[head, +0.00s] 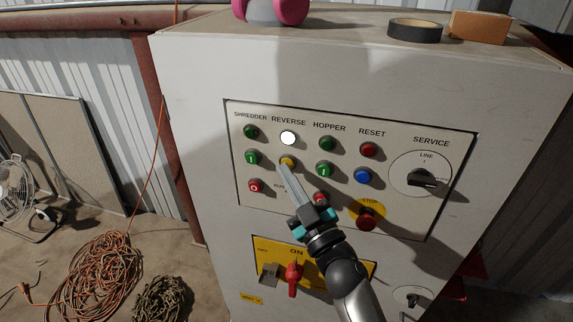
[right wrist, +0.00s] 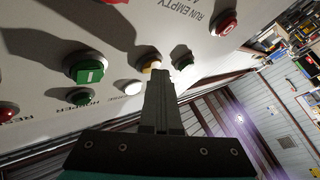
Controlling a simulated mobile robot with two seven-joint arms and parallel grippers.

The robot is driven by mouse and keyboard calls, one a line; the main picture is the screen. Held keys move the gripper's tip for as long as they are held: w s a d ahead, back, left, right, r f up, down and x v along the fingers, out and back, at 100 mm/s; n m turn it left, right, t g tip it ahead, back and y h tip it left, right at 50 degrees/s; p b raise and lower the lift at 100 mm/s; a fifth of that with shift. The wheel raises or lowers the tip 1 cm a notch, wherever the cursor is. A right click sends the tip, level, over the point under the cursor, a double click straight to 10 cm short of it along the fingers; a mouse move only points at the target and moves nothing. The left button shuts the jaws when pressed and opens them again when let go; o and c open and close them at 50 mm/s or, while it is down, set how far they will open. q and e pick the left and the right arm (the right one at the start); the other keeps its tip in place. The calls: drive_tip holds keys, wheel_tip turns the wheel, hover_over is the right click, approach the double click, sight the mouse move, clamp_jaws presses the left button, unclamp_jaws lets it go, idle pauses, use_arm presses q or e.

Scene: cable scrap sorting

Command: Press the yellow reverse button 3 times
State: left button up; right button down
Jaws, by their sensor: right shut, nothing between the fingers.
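The yellow reverse button (head: 289,161) sits in the REVERSE column of the control panel (head: 400,222), below a brightly lit white lamp (head: 288,138). My right gripper (head: 284,168) is shut and empty, its closed fingertips at the button's lower edge in the head view. In the right wrist view the fingertips (right wrist: 153,78) overlap the yellow button (right wrist: 151,65) and hide part of it. I cannot tell whether they touch or press it. The white lamp (right wrist: 133,88) shows beside the fingers there. My left gripper is not in view.
Green buttons (head: 251,158) (head: 324,169) flank the yellow one. A red stop button (head: 366,219), a blue button (head: 363,176) and a service switch (head: 421,178) are to the right. Tape (head: 414,30) lies on the cabinet (head: 190,60). Cable coils (head: 98,272) lie on the floor.

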drive_tip(key=shift+s+a, duration=0.25)
drive_tip(key=shift+s, duration=0.6)
drive_tip(key=s, duration=0.1)
drive_tip(key=s+a+p, duration=0.1)
drive_tip(key=s, duration=0.2)
drive_tip(key=shift+s+a, duration=0.3)
drive_tip(key=shift+s, duration=0.05)
idle(2.3)
drive_tip(key=s+p, duration=0.2)
drive_tip(key=p, duration=0.1)
drive_tip(key=s+a+p, duration=0.1)
drive_tip(key=p, duration=0.2)
drive_tip(key=shift+s+a, duration=0.1)
drive_tip(key=shift+s, duration=0.25)
